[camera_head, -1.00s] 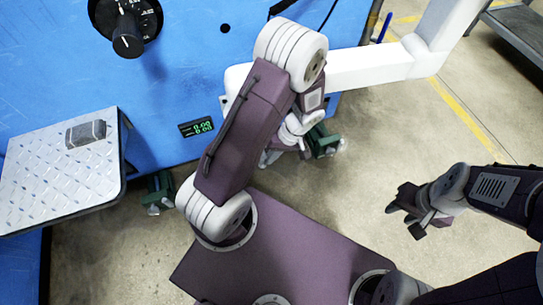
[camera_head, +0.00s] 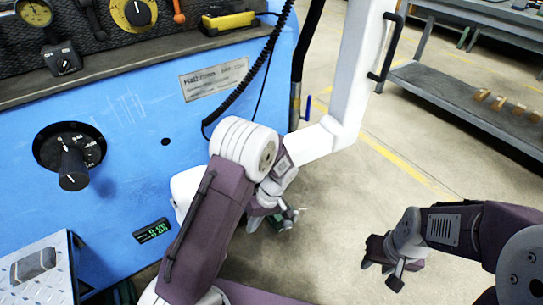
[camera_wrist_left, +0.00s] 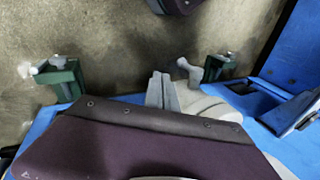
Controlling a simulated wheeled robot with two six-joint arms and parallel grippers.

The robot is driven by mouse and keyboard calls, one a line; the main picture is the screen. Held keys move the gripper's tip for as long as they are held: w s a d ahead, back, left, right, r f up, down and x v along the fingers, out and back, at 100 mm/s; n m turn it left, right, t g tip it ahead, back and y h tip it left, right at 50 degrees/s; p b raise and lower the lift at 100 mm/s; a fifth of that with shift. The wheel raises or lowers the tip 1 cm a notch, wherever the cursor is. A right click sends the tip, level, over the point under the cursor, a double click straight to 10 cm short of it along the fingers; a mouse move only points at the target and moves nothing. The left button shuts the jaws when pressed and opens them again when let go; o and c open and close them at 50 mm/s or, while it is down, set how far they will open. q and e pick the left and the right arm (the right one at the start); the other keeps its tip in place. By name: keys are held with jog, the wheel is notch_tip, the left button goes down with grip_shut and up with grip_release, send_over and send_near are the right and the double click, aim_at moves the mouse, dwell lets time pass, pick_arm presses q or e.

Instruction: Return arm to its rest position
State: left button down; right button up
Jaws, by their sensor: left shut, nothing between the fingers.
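My left arm is folded in front of the blue machine (camera_head: 115,125) in the head view, its white elbow joint raised. My left gripper hangs low beyond the arm and is mostly hidden in that view. In the left wrist view its grey fingers (camera_wrist_left: 162,92) are together with nothing between them, above the concrete floor. My right arm comes in from the right in the head view. My right gripper (camera_head: 383,268) has its dark fingers apart and is empty over bare floor.
A black knob (camera_head: 73,170) and a small green display (camera_head: 152,231) are on the machine's front. A metal step (camera_head: 38,270) stands at lower left. A white beam (camera_head: 350,75) rises behind my left elbow. A grey shelf bench (camera_head: 470,105) is at back right.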

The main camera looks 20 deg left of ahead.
pick_arm(q)
jog(key=s+r+m+t+h+p, duration=0.2)
jog(key=s+r+m, duration=0.2)
jog(key=r, duration=0.3)
jog(key=s+r+m+t+h+p, duration=0.2)
jog(key=s+r+m, duration=0.2)
jog(key=r, duration=0.3)
notch_tip(320, 180, up, 38)
jog(key=p, duration=3.7)
jog(key=shift+f+p, duration=0.2)
jog(key=shift+p, duration=0.15)
jog(key=shift+w+a, duration=0.1)
